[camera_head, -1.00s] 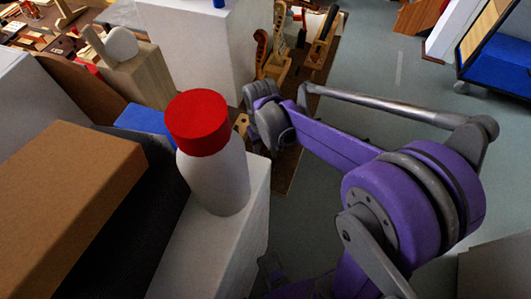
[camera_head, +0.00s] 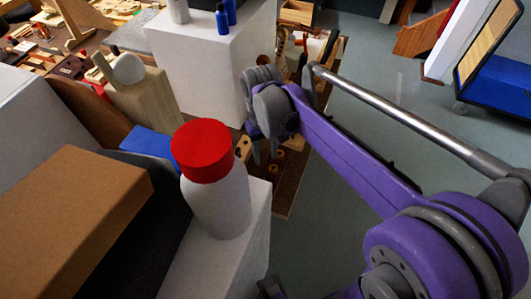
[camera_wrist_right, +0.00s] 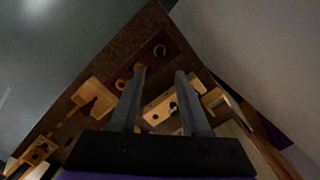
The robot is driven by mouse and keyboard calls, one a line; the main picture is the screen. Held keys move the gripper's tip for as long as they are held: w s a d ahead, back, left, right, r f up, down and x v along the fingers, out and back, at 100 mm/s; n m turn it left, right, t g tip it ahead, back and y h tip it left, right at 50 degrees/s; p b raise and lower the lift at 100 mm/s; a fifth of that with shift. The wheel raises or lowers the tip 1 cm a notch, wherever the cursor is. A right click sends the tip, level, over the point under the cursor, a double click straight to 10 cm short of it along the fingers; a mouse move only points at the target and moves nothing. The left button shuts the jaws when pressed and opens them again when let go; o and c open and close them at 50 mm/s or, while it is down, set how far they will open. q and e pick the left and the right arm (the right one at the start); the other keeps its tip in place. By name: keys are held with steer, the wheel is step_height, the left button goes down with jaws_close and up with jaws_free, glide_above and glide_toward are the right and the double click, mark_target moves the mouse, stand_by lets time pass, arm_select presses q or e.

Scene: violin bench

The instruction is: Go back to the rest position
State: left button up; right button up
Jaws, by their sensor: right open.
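My right gripper (camera_head: 265,154) hangs at the end of my purple and grey arm, beyond the white bottle and beside the large white block. In the right wrist view its two grey fingers (camera_wrist_right: 160,74) stand apart with nothing held between them. Below them is a dark brown board (camera_wrist_right: 62,112) with pale wooden pieces (camera_wrist_right: 160,108) and small rings. I cannot tell how far the fingertips are above it. My left gripper is not in view.
A white bottle with a red cap (camera_head: 203,150) stands on a white surface (camera_head: 258,226) near me. A brown box (camera_head: 75,205) is at left. A tall white block (camera_head: 205,75) stands behind. Grey floor (camera_head: 400,110) is open at right, with a blue cart (camera_head: 497,75) beyond.

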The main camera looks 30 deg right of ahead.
stand_by(0.7)
steer(key=s+a+n+t+p, duration=0.1)
steer(key=s+a+t+p, duration=0.2)
steer(key=s+t, duration=0.3)
steer(key=shift+s+a+f+t+p, duration=0.25)
steer(key=shift+s+f+t+p, duration=0.15)
steer(key=shift+s, duration=2.1)
